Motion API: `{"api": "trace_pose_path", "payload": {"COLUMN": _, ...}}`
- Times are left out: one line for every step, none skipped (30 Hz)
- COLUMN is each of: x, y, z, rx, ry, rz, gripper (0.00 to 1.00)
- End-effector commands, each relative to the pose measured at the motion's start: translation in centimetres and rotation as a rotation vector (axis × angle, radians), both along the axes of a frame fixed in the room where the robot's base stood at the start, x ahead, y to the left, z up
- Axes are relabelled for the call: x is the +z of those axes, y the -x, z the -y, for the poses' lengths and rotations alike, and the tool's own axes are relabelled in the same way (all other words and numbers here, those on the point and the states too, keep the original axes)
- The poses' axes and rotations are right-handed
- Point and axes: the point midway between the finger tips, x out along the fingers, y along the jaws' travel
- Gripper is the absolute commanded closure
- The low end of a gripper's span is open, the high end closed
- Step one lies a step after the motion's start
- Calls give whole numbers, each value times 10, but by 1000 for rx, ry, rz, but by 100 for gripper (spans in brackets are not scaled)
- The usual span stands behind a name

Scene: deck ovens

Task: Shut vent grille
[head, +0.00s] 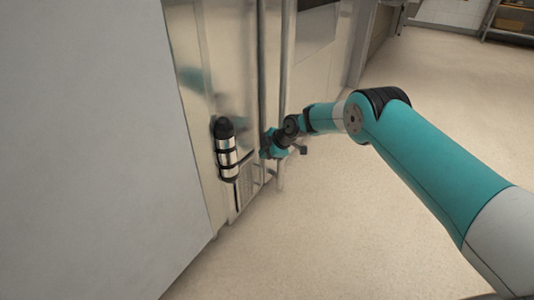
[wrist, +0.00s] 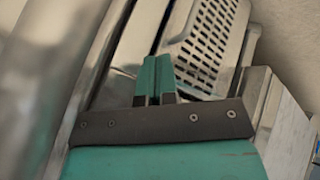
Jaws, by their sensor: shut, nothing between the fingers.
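The vent grille (head: 247,182) is a perforated metal panel low on the oven's side, beside a vertical post. In the wrist view the grille (wrist: 208,38) shows rows of slots inside a raised metal frame, tilted in the picture. My gripper (wrist: 154,66) is shut and empty, its teal fingers together. Its tips appear close to the lower left edge of the grille's frame; I cannot tell whether they touch it. How far the grille stands open is not clear.
A black and silver cylinder (head: 227,150) is strapped to the oven wall left of the grille. Vertical metal posts (head: 284,75) stand close to my arm. A large grey panel (head: 90,140) fills the left. The beige floor (head: 400,230) at right is clear.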

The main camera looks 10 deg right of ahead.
Motion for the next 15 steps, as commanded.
{"api": "trace_pose_path", "payload": {"x": 0, "y": 0, "z": 0, "rx": 0, "ry": 0, "rz": 0, "gripper": 100}}
{"api": "trace_pose_path", "payload": {"x": 0, "y": 0, "z": 0, "rx": 0, "ry": 0, "rz": 0, "gripper": 100}}
{"api": "trace_pose_path", "payload": {"x": 0, "y": 0, "z": 0, "rx": 0, "ry": 0, "rz": 0, "gripper": 100}}
{"api": "trace_pose_path", "payload": {"x": 0, "y": 0, "z": 0, "rx": 0, "ry": 0, "rz": 0, "gripper": 100}}
{"api": "trace_pose_path", "payload": {"x": 0, "y": 0, "z": 0, "rx": 0, "ry": 0, "rz": 0, "gripper": 100}}
{"api": "trace_pose_path", "payload": {"x": 0, "y": 0, "z": 0, "rx": 0, "ry": 0, "rz": 0, "gripper": 100}}
{"api": "trace_pose_path", "payload": {"x": 0, "y": 0, "z": 0, "rx": -1, "ry": 0, "rz": 0, "gripper": 100}}
{"api": "trace_pose_path", "payload": {"x": 0, "y": 0, "z": 0, "rx": -1, "ry": 0, "rz": 0, "gripper": 100}}
{"api": "trace_pose_path", "payload": {"x": 0, "y": 0, "z": 0, "rx": -1, "ry": 0, "rz": 0, "gripper": 100}}
{"api": "trace_pose_path", "payload": {"x": 0, "y": 0, "z": 0, "rx": -1, "ry": 1, "rz": 0, "gripper": 100}}
{"api": "trace_pose_path", "payload": {"x": 0, "y": 0, "z": 0, "rx": -1, "ry": 1, "rz": 0, "gripper": 100}}
{"api": "trace_pose_path", "payload": {"x": 0, "y": 0, "z": 1, "rx": -1, "ry": 1, "rz": 0, "gripper": 100}}
{"api": "trace_pose_path", "payload": {"x": 1, "y": 0, "z": 2, "rx": -2, "ry": 0, "rz": 0, "gripper": 100}}
{"api": "trace_pose_path", "payload": {"x": 2, "y": 0, "z": 2, "rx": -2, "ry": 0, "rz": 0, "gripper": 100}}
{"api": "trace_pose_path", "payload": {"x": 4, "y": 1, "z": 3, "rx": -3, "ry": 0, "rz": -1, "gripper": 100}}
